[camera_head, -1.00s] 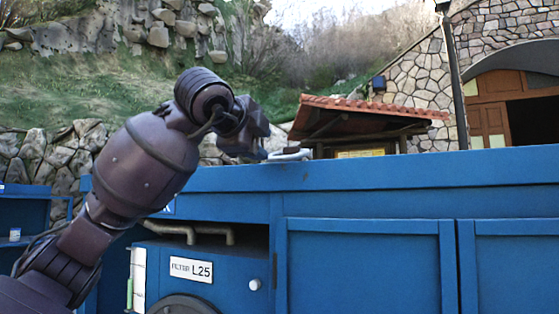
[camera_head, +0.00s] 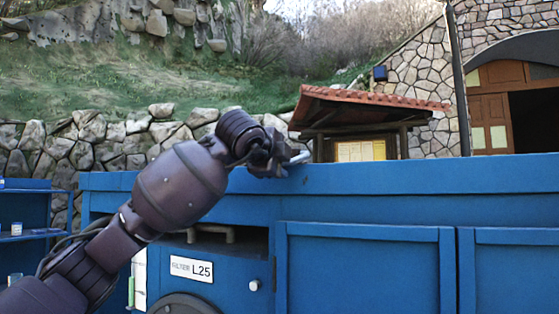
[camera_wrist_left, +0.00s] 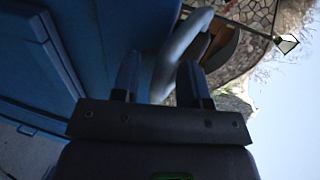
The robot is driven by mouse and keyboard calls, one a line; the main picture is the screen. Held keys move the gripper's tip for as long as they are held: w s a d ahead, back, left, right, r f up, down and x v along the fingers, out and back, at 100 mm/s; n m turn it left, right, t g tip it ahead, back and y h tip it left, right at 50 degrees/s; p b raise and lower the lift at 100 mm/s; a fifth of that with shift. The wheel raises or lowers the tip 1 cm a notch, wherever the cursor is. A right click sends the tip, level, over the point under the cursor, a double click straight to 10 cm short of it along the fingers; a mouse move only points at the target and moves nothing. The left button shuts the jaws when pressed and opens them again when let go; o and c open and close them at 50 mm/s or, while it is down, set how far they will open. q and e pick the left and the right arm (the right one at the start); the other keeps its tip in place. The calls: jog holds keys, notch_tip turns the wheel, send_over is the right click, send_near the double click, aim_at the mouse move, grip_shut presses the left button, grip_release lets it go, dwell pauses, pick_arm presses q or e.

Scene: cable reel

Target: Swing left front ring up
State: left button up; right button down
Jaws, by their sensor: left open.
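The ring (camera_head: 300,157) is a pale grey metal loop at the top edge of the blue cabinet (camera_head: 400,178). Only a small part of it shows in the head view, just right of my left gripper (camera_head: 283,166). In the left wrist view the ring (camera_wrist_left: 182,48) is a thick curved bar that reaches down between the two dark fingers of my left gripper (camera_wrist_left: 159,78). The fingers are apart, one on each side of the bar. Whether either touches it, I cannot tell. My right gripper is not in view.
The cabinet front has panel doors (camera_head: 365,265) and a recess with pipes above a plate marked L25 (camera_head: 191,269). A blue shelf (camera_head: 28,235) stands at the far left. Open air lies above the cabinet top, with a roofed notice board (camera_head: 360,150) behind.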

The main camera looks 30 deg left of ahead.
pick_arm(q)
jog(key=shift+c, duration=0.5)
grip_shut()
